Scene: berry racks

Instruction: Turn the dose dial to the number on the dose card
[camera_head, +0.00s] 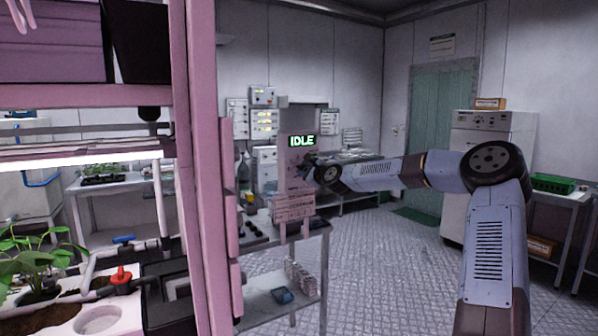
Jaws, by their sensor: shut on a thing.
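My arm reaches in from the right, and my gripper (306,169) is small and dark against the panel's front. It is shut at the spot where the dose dial sits. The dial is mostly hidden by the gripper and wrist, and its setting cannot be read. A pale printed board (294,207) hangs below the panel; its print is too small to read, so I cannot tell if it is the dose card.
The patterned floor (390,270) is clear.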

